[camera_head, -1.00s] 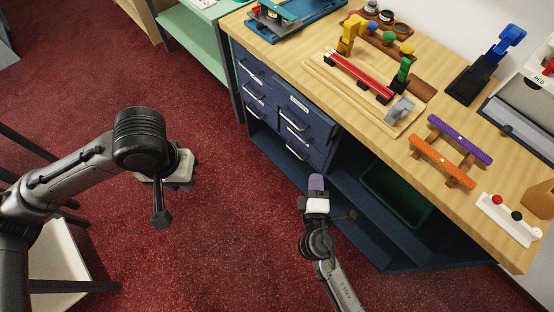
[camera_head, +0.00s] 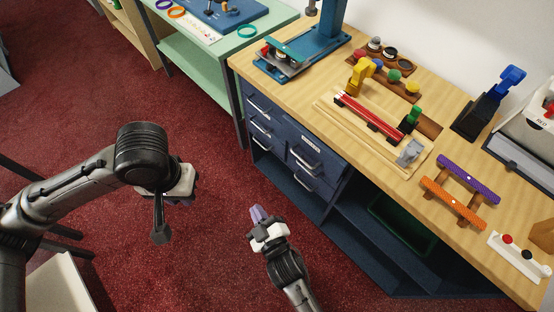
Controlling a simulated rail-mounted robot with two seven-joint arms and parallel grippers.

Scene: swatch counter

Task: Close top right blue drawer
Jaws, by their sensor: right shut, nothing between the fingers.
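The blue drawer unit (camera_head: 287,126) sits under the wooden counter, with two columns of drawers with grey bar handles. The top right blue drawer (camera_head: 325,158) is in the right column and carries a white label. I cannot tell from this angle how far it stands out. My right gripper (camera_head: 257,213) has purple fingertips, shut and empty, over the red floor in front of the drawers and apart from them. My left gripper (camera_head: 182,193) is further left, away from the drawers; its fingers are mostly hidden.
The wooden counter (camera_head: 330,118) carries several tools and coloured parts. A green bin (camera_head: 402,226) sits in the open shelf right of the drawers. A green table (camera_head: 196,57) stands to the left. The red carpet (camera_head: 100,90) before the drawers is clear.

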